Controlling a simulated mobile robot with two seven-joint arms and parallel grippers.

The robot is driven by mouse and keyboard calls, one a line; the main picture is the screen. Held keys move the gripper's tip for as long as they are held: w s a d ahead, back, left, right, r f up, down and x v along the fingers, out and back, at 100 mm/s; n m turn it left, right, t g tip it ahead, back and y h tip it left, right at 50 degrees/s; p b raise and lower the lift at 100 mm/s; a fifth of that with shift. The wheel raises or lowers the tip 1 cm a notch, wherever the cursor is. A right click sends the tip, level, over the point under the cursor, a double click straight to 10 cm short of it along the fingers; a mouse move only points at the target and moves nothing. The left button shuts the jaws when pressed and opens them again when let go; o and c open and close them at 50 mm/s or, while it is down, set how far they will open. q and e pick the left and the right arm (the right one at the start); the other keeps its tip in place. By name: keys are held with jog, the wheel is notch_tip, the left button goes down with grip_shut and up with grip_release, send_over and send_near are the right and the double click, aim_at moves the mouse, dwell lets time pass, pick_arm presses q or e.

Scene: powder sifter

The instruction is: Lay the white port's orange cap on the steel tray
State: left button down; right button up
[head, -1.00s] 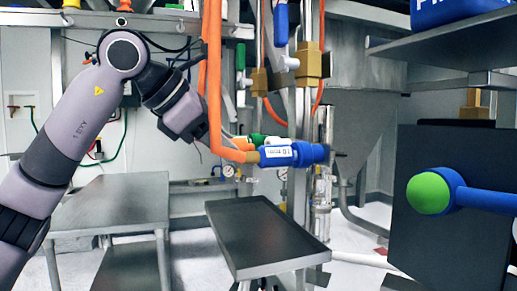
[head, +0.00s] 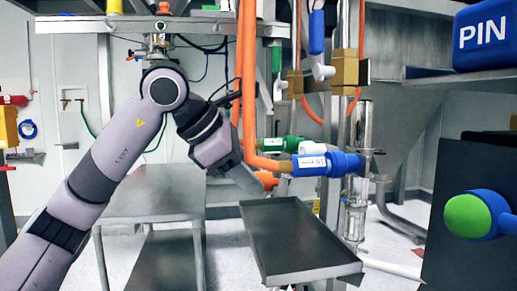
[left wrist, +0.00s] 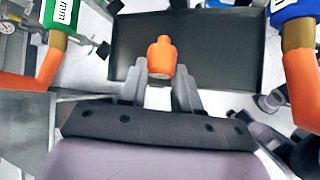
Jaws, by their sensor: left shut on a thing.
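My left gripper (head: 257,182) is shut on the orange cap (head: 268,180), which shows at its tip in the head view. In the left wrist view the cap (left wrist: 162,58) sits between the two fingers (left wrist: 160,90), with the dark tray surface behind it. The steel tray (head: 300,240) is a shallow rimmed tray below and to the right of the gripper; the cap is held above its back left part. The white port (head: 284,145) shows uncapped between the green and blue fittings. My right gripper is not in view.
A steel table (head: 155,190) stands left of the tray. The tray looks empty. A green-ended blue part (head: 467,216) is at right.

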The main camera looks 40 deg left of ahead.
pick_arm(q)
jog(key=shift+w+d+f+b, duration=0.45)
jog(key=shift+f+b, duration=0.15)
jog(key=shift+f, duration=0.35)
jog(key=shift+w+d+f+b, duration=0.45)
jog(key=shift+f+b, duration=0.2)
jog(key=shift+f, duration=0.3)
jog(key=shift+w+d+f+b, duration=0.35)
jog(key=shift+w+f+b, duration=0.2)
jog(key=shift+f, duration=0.4)
jog(key=shift+f+b, duration=0.75)
jog(key=shift+f, duration=0.2)
jog(key=c, duration=0.7)
grip_release()
jog(key=shift+f, duration=0.1)
jog(key=shift+d+f, duration=0.1)
